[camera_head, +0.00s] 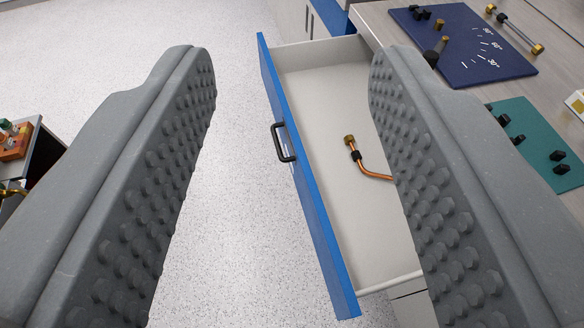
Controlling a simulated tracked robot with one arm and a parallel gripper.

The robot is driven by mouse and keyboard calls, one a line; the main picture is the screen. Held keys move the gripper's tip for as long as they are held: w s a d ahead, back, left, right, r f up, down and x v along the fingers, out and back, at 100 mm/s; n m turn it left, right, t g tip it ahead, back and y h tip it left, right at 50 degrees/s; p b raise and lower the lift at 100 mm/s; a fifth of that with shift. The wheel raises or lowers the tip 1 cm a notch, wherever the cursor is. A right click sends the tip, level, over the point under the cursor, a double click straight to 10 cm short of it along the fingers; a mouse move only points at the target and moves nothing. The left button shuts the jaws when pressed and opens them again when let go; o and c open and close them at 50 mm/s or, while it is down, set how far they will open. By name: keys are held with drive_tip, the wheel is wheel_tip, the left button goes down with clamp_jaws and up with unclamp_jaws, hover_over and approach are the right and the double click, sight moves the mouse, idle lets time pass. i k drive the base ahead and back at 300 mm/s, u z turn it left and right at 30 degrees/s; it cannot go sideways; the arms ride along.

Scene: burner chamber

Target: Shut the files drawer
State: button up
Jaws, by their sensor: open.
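The files drawer (327,105) is pulled well out of the cabinet, with a blue front (305,185) and a pale inside. A black bar handle (283,142) is on the blue front. A bent copper pipe with a brass end (360,160) lies in the drawer. My gripper (285,95) is open, its two grey studded fingers apart and empty. In the picture the blue front and handle show between the fingers; the right finger covers part of the drawer's inside. I see no contact with the handle.
The worktop at the right holds a dark blue angle mat (465,50), a teal mat (540,150) with black pieces, and a brass-ended rod (515,30). An orange block (14,146) is at the left edge. The speckled floor (225,200) before the drawer is clear.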

sight(316, 90)
drive_tip(key=z, duration=0.9)
drive_tip(key=k, duration=0.75)
drive_tip(key=u, duration=0.85)
drive_tip(key=i, duration=1.05)
drive_tip(key=z, duration=0.05)
